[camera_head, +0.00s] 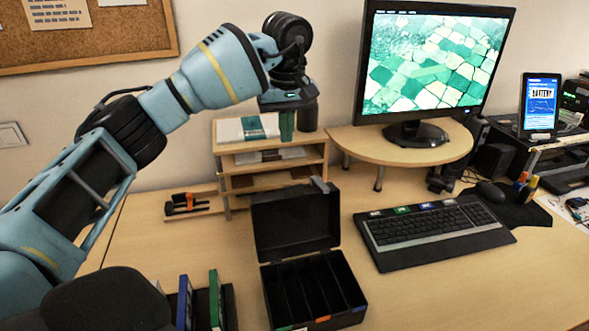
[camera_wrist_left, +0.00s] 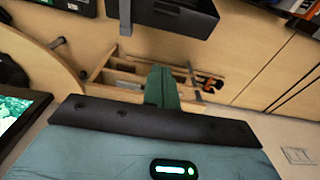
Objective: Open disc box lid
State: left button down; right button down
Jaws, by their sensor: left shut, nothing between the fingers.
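The black disc box (camera_head: 352,287) stands on the desk, front centre in the head view. Its lid (camera_head: 294,222) is raised, standing up along the back edge, and the dark compartments inside show. A grey tab (camera_head: 320,185) is at the lid's top edge. My left gripper (camera_head: 287,127) is shut and empty, above and behind the lid, in front of the wooden shelf unit and apart from the box. In the left wrist view its green fingers (camera_wrist_left: 161,87) are together, and part of the dark box (camera_wrist_left: 178,18) shows at the top. My right gripper is not in view.
The small wooden shelf unit (camera_head: 222,160) stands close below my left gripper. A keyboard (camera_head: 435,232) lies right of the box, with the monitor (camera_head: 435,60) on its stand behind. Blue and green cases (camera_head: 215,300) stand left of the box. Bare desk lies between them.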

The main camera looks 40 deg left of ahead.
pick_arm(q)
jog(key=f, duration=0.3)
jog(key=s+d+f+p, duration=0.1)
jog(key=f, duration=0.1)
jog(key=d+f, duration=0.1)
jog(key=f, duration=0.2)
jog(key=shift+s+d+f, duration=0.1)
jog(key=shift+s+f, duration=0.25)
jog(key=shift+s, duration=0.05)
jog(key=shift+s+d+p, duration=0.15)
jog(key=shift+d+p, duration=0.05)
jog(key=shift+p, duration=0.1)
jog(key=shift+f, duration=0.1)
